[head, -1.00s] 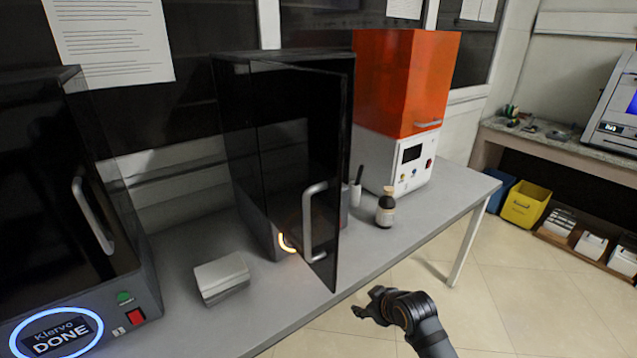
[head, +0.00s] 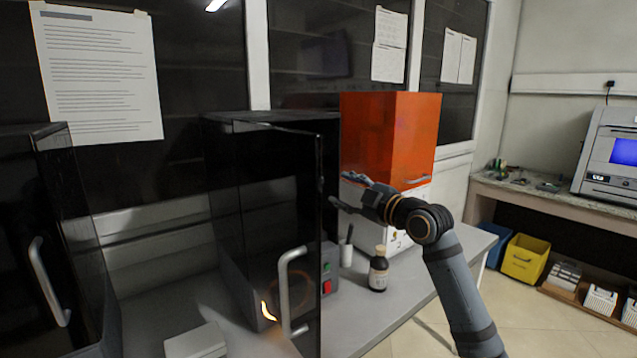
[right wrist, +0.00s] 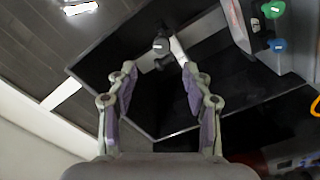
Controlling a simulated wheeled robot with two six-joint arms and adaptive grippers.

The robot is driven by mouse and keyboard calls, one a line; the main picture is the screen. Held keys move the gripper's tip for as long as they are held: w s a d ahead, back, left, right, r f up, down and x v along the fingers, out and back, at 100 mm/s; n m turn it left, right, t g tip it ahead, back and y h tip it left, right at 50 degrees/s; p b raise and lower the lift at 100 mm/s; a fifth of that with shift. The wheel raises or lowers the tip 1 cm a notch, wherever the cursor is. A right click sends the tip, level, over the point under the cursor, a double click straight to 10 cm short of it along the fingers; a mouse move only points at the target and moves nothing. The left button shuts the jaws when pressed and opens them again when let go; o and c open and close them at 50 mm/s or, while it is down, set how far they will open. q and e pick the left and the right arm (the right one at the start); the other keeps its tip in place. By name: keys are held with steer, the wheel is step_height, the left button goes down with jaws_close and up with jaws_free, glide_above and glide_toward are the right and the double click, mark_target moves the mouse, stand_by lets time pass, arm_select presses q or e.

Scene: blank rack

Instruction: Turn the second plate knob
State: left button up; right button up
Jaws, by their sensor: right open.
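The second black machine (head: 262,118) stands mid-table with its dark, see-through door (head: 297,180) swung open. The door has a grey handle (head: 284,285). In the right wrist view a dark round knob with a small pale label (right wrist: 161,45) shows ahead, roughly between the fingertips and apart from them. I take it as the plate knob; in the head view it cannot be made out. My right gripper (head: 340,190) is open and empty, at the door's right edge, fingers pointing left; it also shows in the right wrist view (right wrist: 157,78). My left gripper is out of view.
A dark bottle (head: 378,272) and a white cup (head: 346,255) stand right of the door. An orange-topped machine (head: 388,130) is behind my right arm. Another black machine (head: 40,200) is at left. A pale box (head: 197,341) lies on the table.

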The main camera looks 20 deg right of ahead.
steer(key=p+x, duration=0.2)
steer(key=x, duration=0.8)
steer(key=shift+w+a+f, duration=0.1)
steer(key=shift+w+f, duration=0.1)
steer(key=shift+w, duration=0.05)
steer(key=shift+c, duration=0.2)
jaws_close()
